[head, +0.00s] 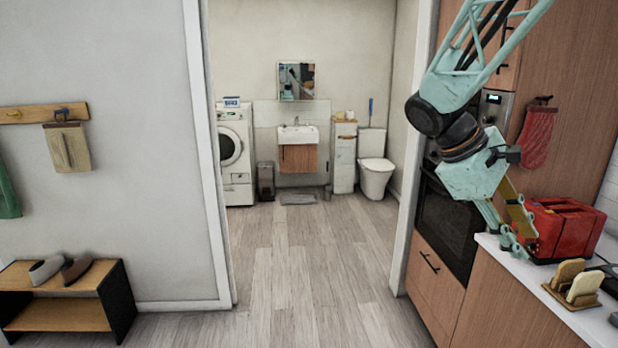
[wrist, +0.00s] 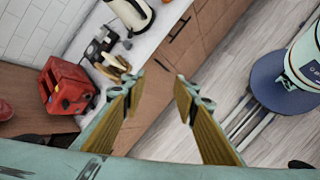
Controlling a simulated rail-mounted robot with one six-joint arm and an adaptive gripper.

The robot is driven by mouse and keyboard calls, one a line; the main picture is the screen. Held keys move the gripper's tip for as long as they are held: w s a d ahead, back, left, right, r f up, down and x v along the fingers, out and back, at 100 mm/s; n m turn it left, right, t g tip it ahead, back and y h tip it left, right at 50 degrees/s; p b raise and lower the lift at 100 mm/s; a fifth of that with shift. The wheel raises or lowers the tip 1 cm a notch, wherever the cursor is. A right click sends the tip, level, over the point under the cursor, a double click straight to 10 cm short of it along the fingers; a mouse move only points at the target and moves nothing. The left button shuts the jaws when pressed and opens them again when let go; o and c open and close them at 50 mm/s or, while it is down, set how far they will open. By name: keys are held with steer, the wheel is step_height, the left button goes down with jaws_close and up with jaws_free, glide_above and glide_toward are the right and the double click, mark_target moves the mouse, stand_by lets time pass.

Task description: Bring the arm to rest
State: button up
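My arm comes down from the upper right of the head view, its elbow bent and its wrist pointing downward. My gripper (head: 516,238) hangs near the counter's edge, in front of the red toaster in that view. In the wrist view my gripper (wrist: 160,87) shows two yellowish fingers with a wide gap between them. It is open, and nothing sits between the fingertips. Behind the gap are the wooden cabinet front and the counter edge. Whether the fingers touch the counter cannot be told from the head view.
The red toaster (head: 568,228) stands on the white counter (head: 540,277), beside a holder with bread slices (head: 575,283). The toaster (wrist: 66,87) also shows in the wrist view. A dark oven (head: 447,222) is left of the counter. The wooden floor (head: 310,285) is clear.

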steer(key=s+a+r+m+t+y, duration=0.1)
steer(key=s+a+m+t+y, duration=0.4)
steer(key=s+a, duration=1.9)
steer(key=shift+s+a+m+y, duration=0.2)
steer(key=shift+s+m+y, duration=0.5)
steer(key=shift+s+y, duration=0.85)
steer(key=shift+s+h, duration=0.2)
steer(key=shift+h, duration=0.05)
step_height(320, 180, down, 8)
steer(key=b, duration=0.8)
steer(key=shift+d, duration=0.45)
